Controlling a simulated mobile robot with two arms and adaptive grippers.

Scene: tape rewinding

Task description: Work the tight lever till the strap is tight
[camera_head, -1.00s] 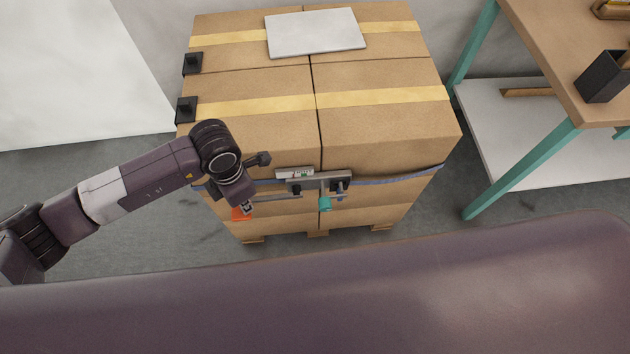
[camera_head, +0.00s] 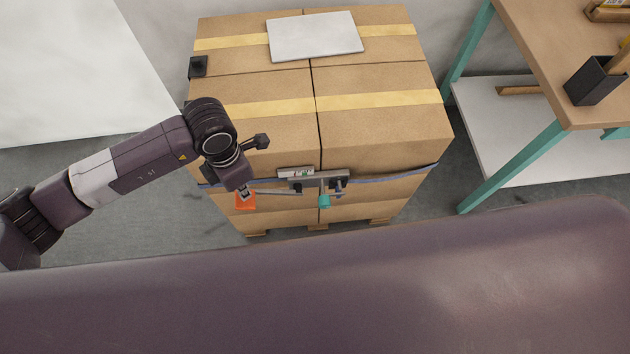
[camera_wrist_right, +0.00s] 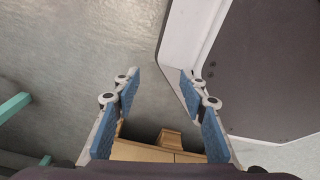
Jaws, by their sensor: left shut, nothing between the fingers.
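A metal tensioning device (camera_head: 318,180) sits on the front of the strapped cartons. The blue-grey strap (camera_head: 400,173) runs across the carton front on both sides of it. A thin grey lever (camera_head: 279,192) reaches left from the device, with an orange end piece (camera_head: 246,203) near its left end. A teal handle (camera_head: 324,201) hangs below the device. I cannot tell which is the tight lever. My left gripper (camera_head: 245,191) points down right at the orange piece, shut with nothing between its fingers; contact is unclear. My right gripper (camera_wrist_right: 160,82) is open and empty in the right wrist view.
The cartons (camera_head: 380,130) stand on a wooden pallet, with a grey panel (camera_head: 315,35) on top and a black corner piece (camera_head: 198,66). A bench with teal legs (camera_head: 515,165) stands right. The grey floor (camera_head: 130,215) left of the pallet is clear.

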